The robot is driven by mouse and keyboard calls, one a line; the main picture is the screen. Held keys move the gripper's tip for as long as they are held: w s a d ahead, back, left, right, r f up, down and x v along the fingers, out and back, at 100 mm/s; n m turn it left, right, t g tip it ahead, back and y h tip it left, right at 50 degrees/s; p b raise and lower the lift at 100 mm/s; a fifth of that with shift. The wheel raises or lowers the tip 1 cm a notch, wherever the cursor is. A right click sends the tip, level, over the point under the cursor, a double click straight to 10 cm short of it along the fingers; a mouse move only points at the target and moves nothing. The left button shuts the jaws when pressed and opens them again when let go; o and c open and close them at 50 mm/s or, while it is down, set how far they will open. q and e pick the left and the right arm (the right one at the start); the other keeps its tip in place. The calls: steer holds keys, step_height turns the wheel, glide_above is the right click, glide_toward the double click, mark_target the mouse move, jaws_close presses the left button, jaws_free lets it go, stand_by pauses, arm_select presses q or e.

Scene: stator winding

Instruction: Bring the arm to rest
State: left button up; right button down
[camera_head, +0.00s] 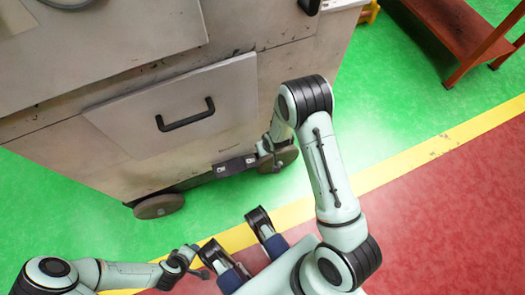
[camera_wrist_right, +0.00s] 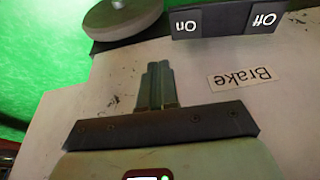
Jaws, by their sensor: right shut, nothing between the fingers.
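My right arm (camera_head: 325,170) rises from the lower right of the head view, bends at a dark-banded elbow and comes down beside the grey cabinet's lower edge. In the right wrist view my right gripper (camera_wrist_right: 157,68) is shut, with its fingers together and nothing between them. It points toward a dark On/Off brake switch (camera_wrist_right: 225,22), with a visible space in the picture between the fingertips and the switch. My left arm (camera_head: 125,275) lies low at the left. Its gripper (camera_head: 185,258) is small and partly hidden, so its jaws are unclear.
The grey cabinet (camera_head: 80,120) on wheels (camera_head: 158,206) fills the upper left. A drawer front with a black handle (camera_head: 186,115) faces me. Green floor (camera_head: 400,110), a yellow line (camera_head: 420,153) and red floor (camera_head: 450,220) lie open at right. A red-brown bench (camera_head: 455,30) stands top right.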

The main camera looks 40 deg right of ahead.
arm_select(q)
steer(key=shift+s+d+r, duration=0.15)
steer(key=shift+s, duration=0.15)
arm_select(e)
steer(key=shift+s+d+r, duration=0.15)
steer(key=shift+s+r, duration=0.05)
steer(key=shift+r, duration=0.25)
steer(key=s+a+f+m+g+y, duration=0.1)
steer(key=s+a+f+m+y, duration=0.3)
steer(key=s+a, duration=1.05)
arm_select(q)
steer(key=s+d+r+g+p, duration=0.1)
steer(key=s+r+p, duration=0.2)
steer(key=r+p, duration=0.6)
steer(key=s+d+r+g+h+p, duration=0.1)
steer(key=s+d+r+g+p, duration=0.1)
steer(key=r+p, duration=0.7)
steer(key=shift+s+d+r+m, duration=0.15)
steer(key=shift+s+r+m, duration=0.2)
steer(key=shift+s, duration=0.45)
arm_select(e)
steer(key=s+r+n+g, duration=0.1)
steer(key=s+r, duration=0.2)
steer(key=r, duration=0.6)
steer(key=s+a+r+n+g, duration=0.1)
steer(key=s+r, duration=0.3)
steer(key=r, duration=0.4)
steer(key=shift+a+r+n+g, duration=0.25)
steer(key=shift+r+n+g, duration=0.2)
steer(key=shift+g, duration=0.25)
